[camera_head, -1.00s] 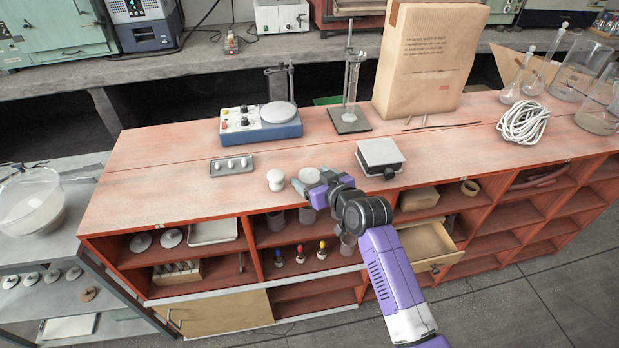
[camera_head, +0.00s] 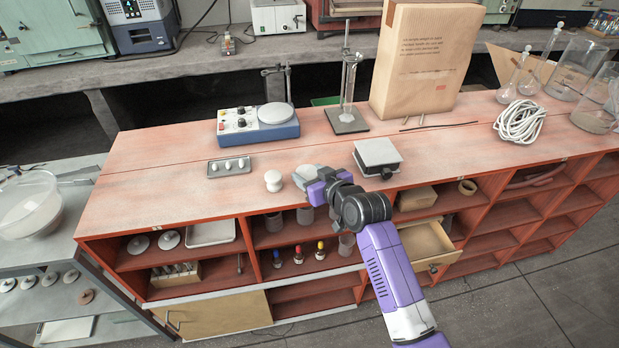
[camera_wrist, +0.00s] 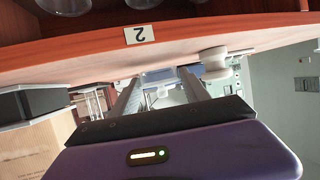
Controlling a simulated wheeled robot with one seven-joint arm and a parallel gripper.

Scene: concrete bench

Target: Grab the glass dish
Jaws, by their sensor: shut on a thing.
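The glass dish (camera_head: 303,172) shows in the head view as a pale, round, low shape near the front edge of the red-topped bench. My gripper (camera_head: 317,187) is at the dish's right front side and shut on it, partly covering it. I cannot tell whether the dish is clear of the bench top. In the wrist view, my gripper's two fingers (camera_wrist: 162,88) reach toward the bench with a gap between them; the dish's outline is hard to make out there.
A white knobbed piece (camera_head: 273,181) stands just left of the dish. A small grey-topped box (camera_head: 377,153) is to the right, and a tray (camera_head: 229,166) with white pieces to the left. A hotplate (camera_head: 258,129) stands behind. An open drawer (camera_head: 428,243) juts out below.

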